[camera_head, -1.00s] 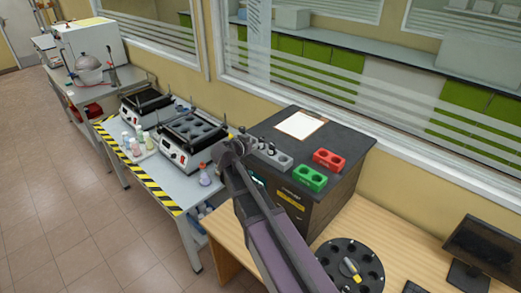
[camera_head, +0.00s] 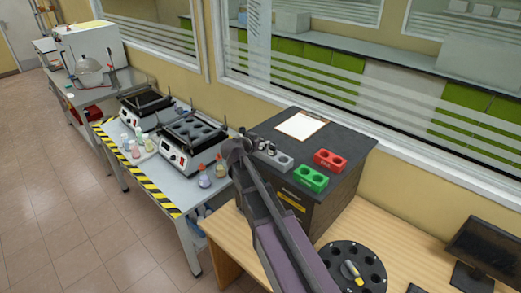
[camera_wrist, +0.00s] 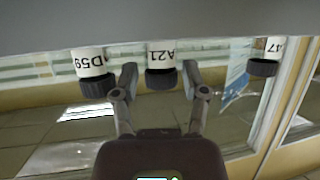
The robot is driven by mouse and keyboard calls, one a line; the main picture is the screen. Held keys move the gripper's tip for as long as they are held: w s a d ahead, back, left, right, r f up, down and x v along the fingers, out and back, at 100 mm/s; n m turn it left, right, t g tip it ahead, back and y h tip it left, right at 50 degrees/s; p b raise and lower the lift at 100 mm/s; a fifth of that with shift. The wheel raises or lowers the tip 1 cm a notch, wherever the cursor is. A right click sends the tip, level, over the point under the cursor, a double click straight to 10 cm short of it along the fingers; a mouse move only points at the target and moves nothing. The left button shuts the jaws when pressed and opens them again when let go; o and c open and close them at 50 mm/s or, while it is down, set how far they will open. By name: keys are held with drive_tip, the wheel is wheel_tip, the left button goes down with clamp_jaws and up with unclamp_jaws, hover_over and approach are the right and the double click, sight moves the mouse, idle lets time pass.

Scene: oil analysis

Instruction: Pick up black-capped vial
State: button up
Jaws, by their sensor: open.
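Several black-capped vials with white labels appear upside down in the wrist view. The middle vial, marked A21 (camera_wrist: 161,58), has its dark cap between the two fingers of my open gripper (camera_wrist: 160,76), with gaps visible on both sides. A vial marked D59 (camera_wrist: 93,70) is to the left, and one ending in 47 (camera_wrist: 268,56) is to the right. In the head view the grey rack (camera_head: 281,162) with small dark-capped vials (camera_head: 268,149) stands on the black machine's top.
A red rack (camera_head: 330,160) and a green rack (camera_head: 311,179) stand right of the grey rack. A white sheet (camera_head: 301,126) lies behind on the black machine (camera_head: 352,185). A round black carousel (camera_head: 352,265) is on the wooden table, near a monitor (camera_head: 487,249).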

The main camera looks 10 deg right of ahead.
drive_tip(key=shift+w+d+f, duration=0.15)
drive_tip(key=shift+w+d, duration=0.1)
drive_tip(key=shift+w, duration=0.05)
idle(0.4)
clamp_jaws()
